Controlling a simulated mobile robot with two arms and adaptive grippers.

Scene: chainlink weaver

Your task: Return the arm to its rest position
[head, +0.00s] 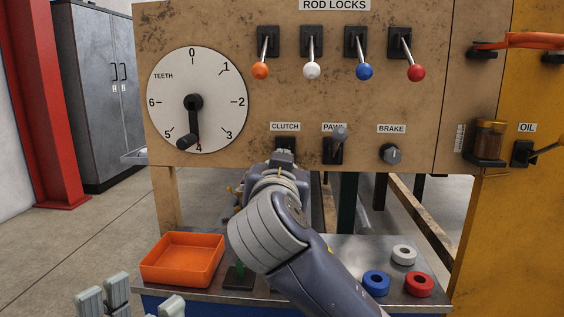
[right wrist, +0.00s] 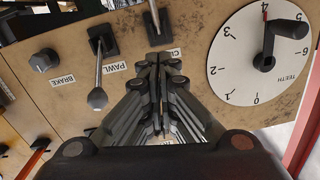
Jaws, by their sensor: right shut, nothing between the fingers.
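My right arm reaches from the lower right of the head view to the panel. Its gripper (head: 262,178) is below the CLUTCH label, largely hidden by the arm. In the right wrist view the right gripper (right wrist: 160,130) is shut and empty, its fingers together. The clutch lever (right wrist: 154,14) points up in that turned-over view, opposite to the pawl lever (right wrist: 97,80); I cannot tell whether the fingers touch the clutch. In the head view the clutch lever is mostly hidden. My left gripper (head: 138,300) shows only pale fingertips, spread apart, at the lower left edge.
The dial (head: 215,85) has its black pointer near 4. Four rod-lock levers hang down above. An orange tray (head: 183,258) and blue (head: 376,283), red (head: 419,284) and white (head: 404,254) rings rest on the bench. The brake knob (head: 391,153) is right of the pawl.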

